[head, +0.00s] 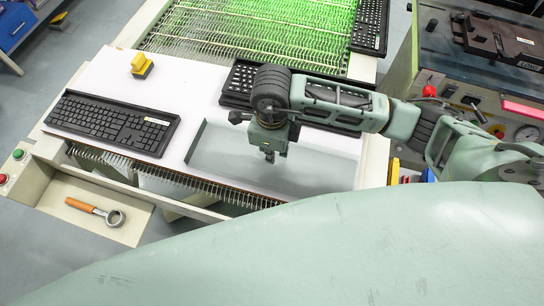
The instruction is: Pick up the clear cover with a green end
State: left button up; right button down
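I cannot clearly make out a clear cover with a green end. A pale grey-green rectangular area (215,160) with a darker edge is set in the white work surface; I cannot tell whether it is a clear sheet or a recess. My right gripper (268,156) points down over this area, its arm coming in from the right. Its fingers are small and seen from above, so their opening is unclear, and no held object shows. My arm hides part of the area's right side. My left gripper is not in view.
A black keyboard (113,122) lies on the white surface (185,82) at left, with a yellow-handled tool (141,65) behind it. Another keyboard (238,80) is partly behind my arm. A green-lit conveyor (270,25) is at the back. An orange-handled tool (95,210) lies in the front-left tray (75,190).

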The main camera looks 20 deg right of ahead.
jog(key=shift+r, duration=0.1)
jog(key=shift+w+r+b, duration=0.1)
jog(key=shift+r+b, duration=0.25)
jog(key=shift+r, duration=0.3)
jog(key=r, duration=0.1)
jog(key=r+b, duration=0.1)
jog(key=shift+a+r, duration=0.35)
jog(key=shift+r, duration=0.05)
jog(key=s+a+r+b, duration=0.2)
jog(key=s+a+r, duration=0.3)
jog(key=a, duration=0.5)
jog(key=shift+r, duration=0.85)
jog(key=c, duration=2.3)
grip_release()
grip_shut()
